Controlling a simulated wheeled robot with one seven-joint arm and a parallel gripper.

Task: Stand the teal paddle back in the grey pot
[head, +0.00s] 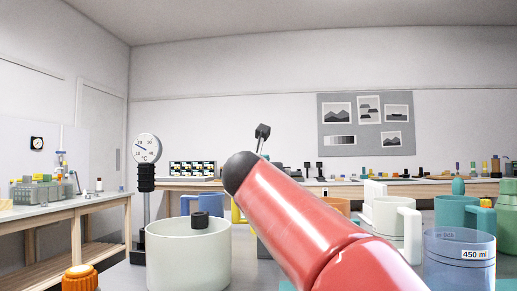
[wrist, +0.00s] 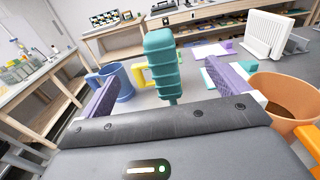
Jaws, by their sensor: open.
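A teal ribbed paddle (wrist: 160,58) is in the middle of the wrist view, between the two purple fingers of my gripper (wrist: 162,72). The fingers are spread, with a gap on each side of the paddle. The paddle's lower end is close to the dark gripper body, and I cannot tell what it rests on. In the head view my red arm hides the gripper and the paddle. A pale grey pot (head: 188,262) stands at the front left in the head view, with a dark block showing at its far rim. I cannot tell whether it is the task's grey pot.
A blue mug (wrist: 118,82) is left of the gripper and an orange pot (wrist: 290,92) is close at right. In the head view a clear blue 450 ml beaker (head: 458,262), a white mug (head: 390,225) and a dial thermometer (head: 146,150) stand around the arm.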

